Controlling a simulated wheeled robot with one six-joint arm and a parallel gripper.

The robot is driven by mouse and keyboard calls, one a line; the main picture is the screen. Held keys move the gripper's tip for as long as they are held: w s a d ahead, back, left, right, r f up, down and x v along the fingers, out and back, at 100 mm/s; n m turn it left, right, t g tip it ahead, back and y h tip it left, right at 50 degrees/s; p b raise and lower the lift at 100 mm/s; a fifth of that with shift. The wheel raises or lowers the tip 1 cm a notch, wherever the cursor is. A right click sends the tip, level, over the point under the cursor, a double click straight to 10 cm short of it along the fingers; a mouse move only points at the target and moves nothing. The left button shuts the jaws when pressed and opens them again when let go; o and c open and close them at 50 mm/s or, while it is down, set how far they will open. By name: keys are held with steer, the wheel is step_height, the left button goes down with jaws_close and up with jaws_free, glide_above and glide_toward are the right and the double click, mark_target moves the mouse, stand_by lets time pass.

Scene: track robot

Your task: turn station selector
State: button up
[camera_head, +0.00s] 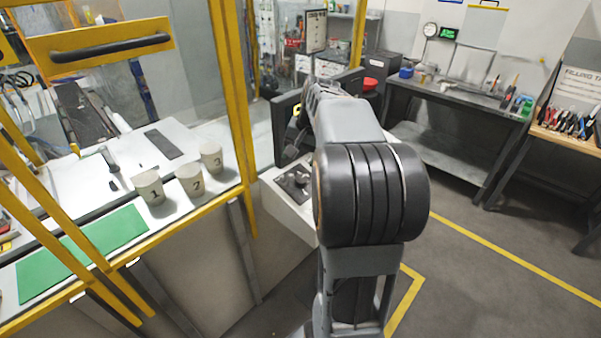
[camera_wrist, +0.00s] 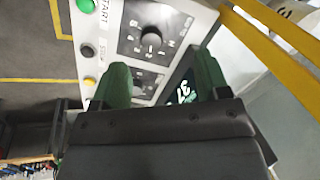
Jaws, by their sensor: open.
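The station selector is a round black knob (camera_wrist: 151,37) on a dark square plate with marks around it, including 1 and 2, in the wrist view. It sits on the pale control panel (camera_wrist: 198,19). The panel also shows in the head view (camera_head: 281,208), left of my arm, with a dark knob (camera_head: 301,180). My gripper (camera_wrist: 161,75) is open, its two green fingers apart and nothing between them. In the picture the selector lies beyond the fingertips, clear of them. A second dark plate with a knob (camera_wrist: 136,89) is partly hidden by the left finger.
A green START button (camera_wrist: 86,6), a dark STOP button (camera_wrist: 86,50) and a yellow button (camera_wrist: 89,80) line the panel. A lit display (camera_wrist: 183,93) lies near the right finger. Yellow frame bars (camera_head: 243,100) stand beside the panel. Numbered cups (camera_head: 191,183) stand inside the cell.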

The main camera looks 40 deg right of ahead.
steer(key=m, duration=0.2)
glide_toward(301, 179)
steer(key=p+x, duration=0.2)
steer(key=x, duration=0.7)
steer(key=shift+d+f, duration=0.1)
steer(key=shift+f, duration=0.2)
steer(key=c, duration=0.9)
